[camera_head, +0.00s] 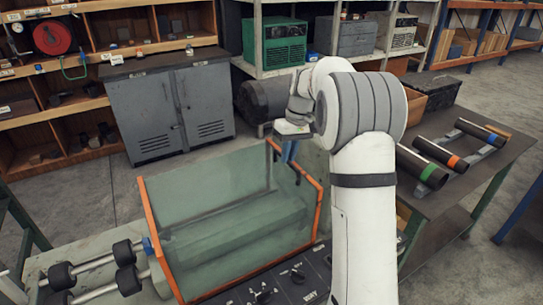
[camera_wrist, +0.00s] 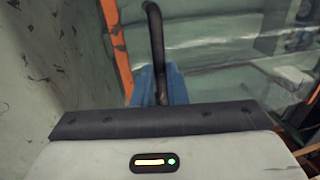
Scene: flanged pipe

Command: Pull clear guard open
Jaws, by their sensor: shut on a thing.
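The clear guard (camera_head: 205,200) is a greenish see-through box with orange edge strips, standing on the machine in the middle of the head view. Its panel and an orange edge (camera_wrist: 117,50) also fill much of the wrist view. A black bar handle (camera_wrist: 155,35) runs up from my gripper in the wrist view. My gripper (camera_head: 289,152) is at the guard's far right edge, and its blue fingers (camera_wrist: 158,85) are shut on the handle. The wrist housing hides the lower part of the grip.
A black control panel (camera_head: 285,283) lies in front of the guard. Black rollers (camera_head: 95,272) sit at left. A table (camera_head: 440,195) with dark pipes banded green, orange and blue stands at right. Grey cabinets (camera_head: 170,100) and shelves are behind, with open floor between.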

